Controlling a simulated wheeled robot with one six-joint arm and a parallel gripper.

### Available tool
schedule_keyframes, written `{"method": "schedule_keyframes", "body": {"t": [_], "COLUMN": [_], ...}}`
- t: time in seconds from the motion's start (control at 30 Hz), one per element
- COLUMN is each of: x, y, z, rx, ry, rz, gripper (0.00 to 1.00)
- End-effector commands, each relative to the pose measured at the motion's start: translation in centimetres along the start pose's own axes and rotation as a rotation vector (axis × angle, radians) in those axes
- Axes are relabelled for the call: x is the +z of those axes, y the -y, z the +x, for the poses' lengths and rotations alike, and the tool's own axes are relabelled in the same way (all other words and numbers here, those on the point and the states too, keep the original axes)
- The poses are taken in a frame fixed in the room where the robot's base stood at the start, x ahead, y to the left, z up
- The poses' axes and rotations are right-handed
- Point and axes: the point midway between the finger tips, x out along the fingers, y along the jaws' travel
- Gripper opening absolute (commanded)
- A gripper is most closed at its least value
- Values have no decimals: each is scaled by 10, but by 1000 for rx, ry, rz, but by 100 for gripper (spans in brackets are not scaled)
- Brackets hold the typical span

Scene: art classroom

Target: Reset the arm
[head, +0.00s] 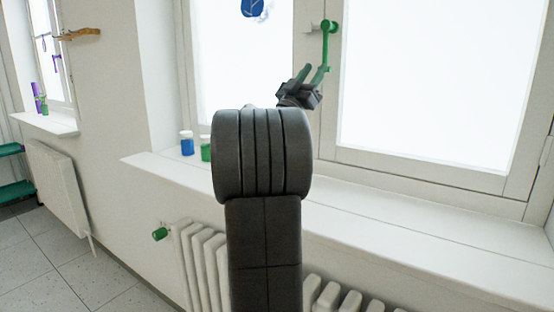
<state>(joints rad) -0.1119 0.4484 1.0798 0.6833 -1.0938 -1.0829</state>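My arm rises from the bottom middle of the head view, its thick dark joint in front of the window sill. My gripper (308,78) is small and dark beyond that joint, pointing up at the window frame. Its fingers are close beside the lower end of the green window handle (326,48), which hangs down from its mount on the frame. I cannot tell whether they touch the handle or how far apart they are. Part of the gripper and wrist is hidden behind the arm joint.
A white sill (400,235) runs below the window. A blue jar (187,143) and a green jar (206,148) stand on it, the green one partly hidden by my arm. A white radiator (200,250) with a green valve knob (159,234) is below. Tiled floor (60,270) is free at left.

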Motion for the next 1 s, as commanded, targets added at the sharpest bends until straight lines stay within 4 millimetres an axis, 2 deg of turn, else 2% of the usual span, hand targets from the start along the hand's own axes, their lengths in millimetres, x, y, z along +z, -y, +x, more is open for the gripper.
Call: {"method": "schedule_keyframes", "body": {"t": [0.03, 0.2, 0.4, 0.57, 1.0], "x": [-1, -1, 0, 0, 0], "y": [-1, -1, 0, -1, 0], "z": [12, 42, 66, 75, 72], "rx": [3, 2, 1, 0, -5], "ry": [-2, -1, -1, -1, -1], "rz": [0, 0, 1, 0, -4], "gripper": [36, 36, 36, 36, 36]}}
